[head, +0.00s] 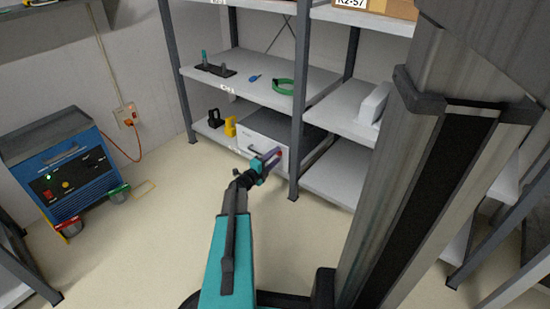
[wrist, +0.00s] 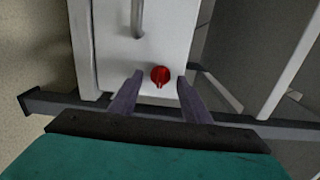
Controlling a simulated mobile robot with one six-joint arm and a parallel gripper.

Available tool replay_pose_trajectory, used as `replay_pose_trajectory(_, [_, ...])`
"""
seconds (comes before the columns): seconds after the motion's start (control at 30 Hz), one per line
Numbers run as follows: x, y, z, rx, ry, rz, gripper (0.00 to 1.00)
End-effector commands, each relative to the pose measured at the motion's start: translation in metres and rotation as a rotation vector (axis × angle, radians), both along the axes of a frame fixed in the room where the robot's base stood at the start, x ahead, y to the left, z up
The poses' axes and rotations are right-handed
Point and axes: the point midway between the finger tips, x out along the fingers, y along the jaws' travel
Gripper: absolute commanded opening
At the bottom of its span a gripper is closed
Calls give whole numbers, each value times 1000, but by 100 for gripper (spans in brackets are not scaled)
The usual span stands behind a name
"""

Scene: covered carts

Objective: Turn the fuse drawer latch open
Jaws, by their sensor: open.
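The fuse drawer (head: 258,133) is a white-fronted box on the lower shelf in the head view. Its pale front (wrist: 170,50) also fills the upper middle of the wrist view, with a bar handle (wrist: 138,18). The latch is a red round knob (wrist: 160,75) on that front, with a ridge pointing down in the wrist view. My gripper (head: 273,155) reaches toward the drawer front. In the wrist view my gripper (wrist: 159,80) is open, with one finger on each side of the knob and gaps between. I cannot tell how far the fingertips are from the front.
A dark shelf post (head: 300,100) stands just right of the drawer. A yellow padlock-shaped item (head: 230,127) and a black one (head: 214,118) sit left of it.

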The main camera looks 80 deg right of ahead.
Motion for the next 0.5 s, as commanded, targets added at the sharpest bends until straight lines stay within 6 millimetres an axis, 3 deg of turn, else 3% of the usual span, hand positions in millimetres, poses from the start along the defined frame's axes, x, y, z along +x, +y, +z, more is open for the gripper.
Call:
replay_pose_trajectory(0.27, [11, 21, 2, 2, 0, 2, 44])
replay_pose_trajectory(0.5, [29, 54, 3, 1, 0, 2, 44])
